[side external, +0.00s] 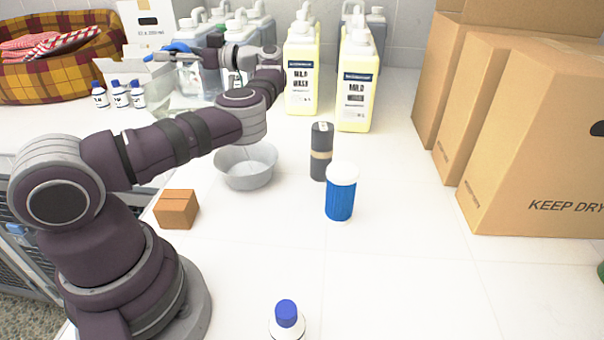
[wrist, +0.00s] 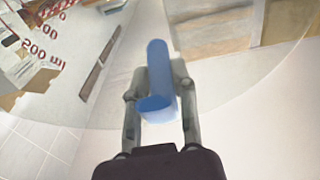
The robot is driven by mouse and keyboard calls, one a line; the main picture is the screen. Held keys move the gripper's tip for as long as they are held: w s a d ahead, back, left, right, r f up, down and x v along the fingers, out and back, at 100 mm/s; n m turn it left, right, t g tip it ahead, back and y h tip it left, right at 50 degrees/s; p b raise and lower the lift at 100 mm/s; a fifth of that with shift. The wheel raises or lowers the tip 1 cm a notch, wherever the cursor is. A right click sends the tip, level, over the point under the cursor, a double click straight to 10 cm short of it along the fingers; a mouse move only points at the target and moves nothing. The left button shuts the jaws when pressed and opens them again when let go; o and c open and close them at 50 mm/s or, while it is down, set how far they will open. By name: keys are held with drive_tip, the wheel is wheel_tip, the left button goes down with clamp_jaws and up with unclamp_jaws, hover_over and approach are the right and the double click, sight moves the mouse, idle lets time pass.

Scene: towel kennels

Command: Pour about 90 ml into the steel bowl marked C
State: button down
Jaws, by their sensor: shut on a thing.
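My gripper (wrist: 157,84) is shut on the blue handle (wrist: 158,62) of a clear jug with red volume marks (wrist: 46,48), seen in the wrist view. In the side external view my gripper (side external: 172,56) is at the back left, above the counter, with the blue handle (side external: 178,46) at its fingers. The jug's clear body is hard to make out there, and I cannot tell its liquid level. A grey metal bowl (side external: 246,168) stands on the counter below my arm, nearer the camera than my gripper. No letter C is readable on it.
Yellow bottles (side external: 357,85) stand behind the bowl. A dark cylinder (side external: 321,150) and a blue tub with white lid (side external: 340,195) stand to its right. A brown block (side external: 177,209) is front left. Cardboard boxes (side external: 530,140) fill the right.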

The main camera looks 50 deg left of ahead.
sight(157, 79)
drive_tip(key=shift+w+r, duration=0.1)
drive_tip(key=shift+r, duration=0.15)
idle(0.4)
drive_tip(key=shift+t+h, duration=0.9)
drive_tip(key=s+a+f, duration=0.1)
drive_tip(key=s+f, duration=0.1)
drive_tip(key=f, duration=0.1)
drive_tip(key=shift+s+a, duration=0.1)
drive_tip(key=shift+a, duration=0.3)
drive_tip(key=shift+s+a+f+t+h, duration=0.25)
drive_tip(key=shift+f+t+h, duration=0.15)
drive_tip(key=shift+f, duration=0.2)
drive_tip(key=shift+s+a+f+t+h, duration=0.15)
drive_tip(key=shift+a+f+t+h, duration=0.2)
drive_tip(key=shift+f, duration=0.2)
drive_tip(key=shift+d+f, duration=0.1)
drive_tip(key=shift+s+f+t+h, duration=0.15)
drive_tip(key=shift+f+t+h, duration=0.1)
drive_tip(key=shift+t, duration=0.1)
drive_tip(key=s+a+f+t+h, duration=0.5)
drive_tip(key=f+t+h, duration=0.1)
drive_tip(key=f, duration=0.4)
drive_tip(key=shift+a, duration=0.2)
idle(0.4)
